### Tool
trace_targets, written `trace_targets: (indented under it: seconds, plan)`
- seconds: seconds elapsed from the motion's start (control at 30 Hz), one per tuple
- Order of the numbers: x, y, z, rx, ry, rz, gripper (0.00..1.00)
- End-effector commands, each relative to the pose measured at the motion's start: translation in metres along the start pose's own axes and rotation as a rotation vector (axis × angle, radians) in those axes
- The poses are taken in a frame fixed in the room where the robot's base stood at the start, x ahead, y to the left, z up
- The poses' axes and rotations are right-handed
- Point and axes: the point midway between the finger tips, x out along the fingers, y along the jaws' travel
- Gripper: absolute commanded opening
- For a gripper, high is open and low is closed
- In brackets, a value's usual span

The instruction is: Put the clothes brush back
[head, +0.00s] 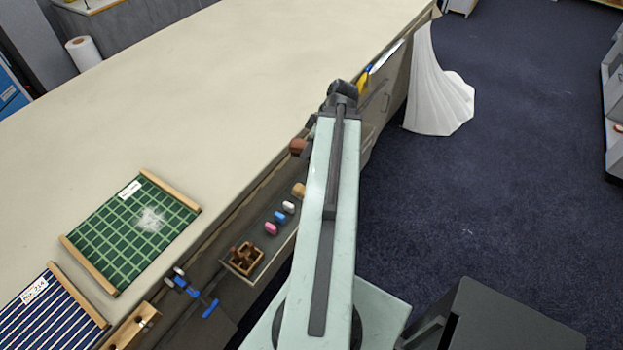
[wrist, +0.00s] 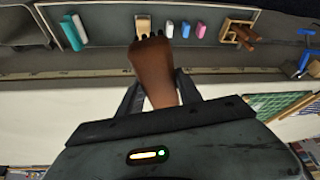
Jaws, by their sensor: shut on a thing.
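The clothes brush is the brown, rounded wooden thing in my gripper. In the wrist view the brush (wrist: 152,72) stands out between the two dark fingers of my gripper (wrist: 158,88), with dark tufts or notches at its far end. My gripper is shut on it. In the head view the brown brush (head: 298,147) shows just left of the end of my arm, by the table's front edge; my gripper (head: 311,132) is partly hidden there by the arm. In the wrist view the brush appears over the edge strip and the tray, apart from the small pieces as far as I can tell.
A narrow tray (head: 262,262) along the table front holds small coloured blocks (head: 279,217) and a divided wooden box (head: 244,259). A green checked cloth panel (head: 110,235) with a white powdery patch (head: 150,219) lies on the table. The tabletop (head: 230,80) beyond is clear.

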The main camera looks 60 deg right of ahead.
Motion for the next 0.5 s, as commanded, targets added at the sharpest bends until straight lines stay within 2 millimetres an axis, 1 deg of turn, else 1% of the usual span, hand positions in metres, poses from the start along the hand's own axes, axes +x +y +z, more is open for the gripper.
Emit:
trace_targets:
  seconds: [0.03, 0.07, 0.17, 0.2, 0.3, 0.4, 0.5]
  plan:
    - [0.013, 0.005, 0.003, 0.004, 0.000, 0.002, 0.09]
    - [0.022, 0.010, 0.005, 0.011, -0.001, 0.005, 0.09]
    - [0.061, 0.034, 0.016, 0.046, -0.002, 0.019, 0.09]
    - [0.079, 0.046, 0.021, 0.066, -0.003, 0.028, 0.09]
    - [0.121, 0.076, 0.033, 0.118, -0.003, 0.049, 0.09]
    - [0.153, 0.102, 0.042, 0.165, -0.001, 0.069, 0.09]
    - [0.175, 0.121, 0.048, 0.203, 0.000, 0.084, 0.09]
